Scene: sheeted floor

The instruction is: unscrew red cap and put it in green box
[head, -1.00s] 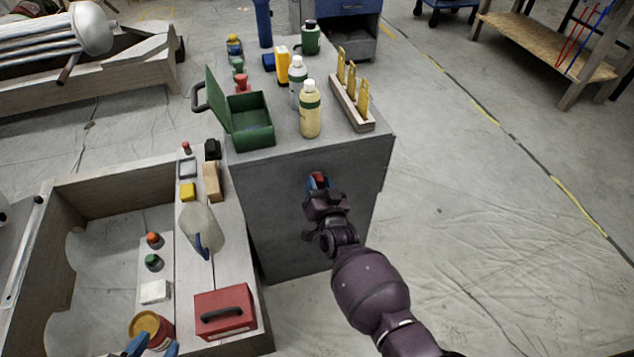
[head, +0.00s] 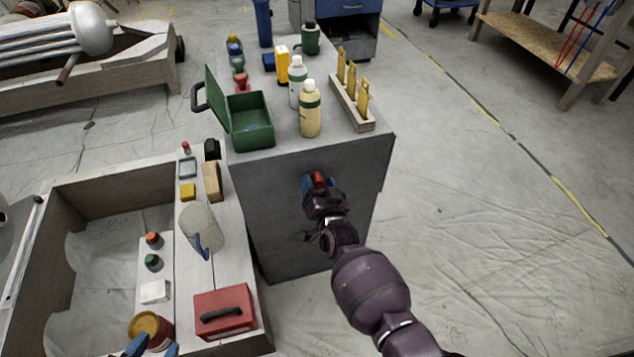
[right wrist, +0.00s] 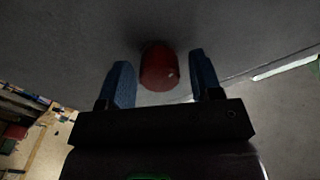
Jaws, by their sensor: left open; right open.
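The red cap (head: 318,179) sticks out from the grey side face of the cabinet. My right gripper (head: 319,184) is at that face with its blue fingers either side of the cap. In the right wrist view the red cap (right wrist: 159,67) lies between the open fingers, with a visible gap on both sides. The green box (head: 250,138) stands on the cabinet top with its lid open to the left. My left gripper (head: 154,346) is partly in view at the bottom edge, its blue fingers apart beside a yellow-and-red can (head: 151,326).
Two bottles (head: 310,116) and a wooden rack (head: 352,108) with yellow pieces stand right of the box. A red-topped item (head: 242,82) is behind it.

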